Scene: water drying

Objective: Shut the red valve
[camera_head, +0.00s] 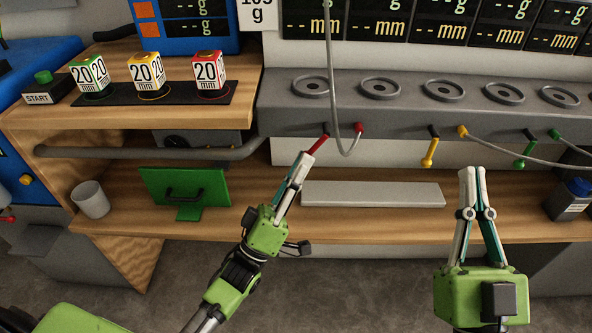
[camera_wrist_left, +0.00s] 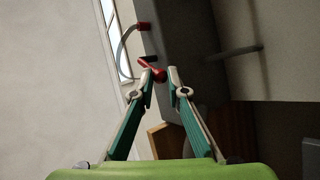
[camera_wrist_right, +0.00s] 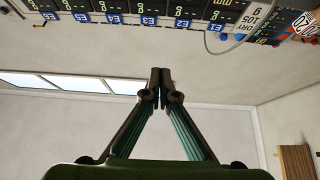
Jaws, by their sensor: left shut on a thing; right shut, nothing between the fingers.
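The red valve (camera_head: 319,143) is under the front of the grey bench unit, its red handle slanting down and left from a dark pivot. My left gripper (camera_head: 304,158) is shut on the lower end of this handle. The red valve also shows in the left wrist view (camera_wrist_left: 152,69) at the fingertips, where its contact is partly hidden. My right gripper (camera_head: 472,171) is shut and empty, raised in front of the lower shelf at the right. In the right wrist view its fingertips (camera_wrist_right: 160,72) meet.
A yellow valve (camera_head: 429,152) and a green valve (camera_head: 525,151) are to the right. A grey hose (camera_head: 333,75) hangs close to the red valve. A green stand (camera_head: 187,190), a grey cup (camera_head: 91,199) and a pale slab (camera_head: 372,194) occupy the lower shelf.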

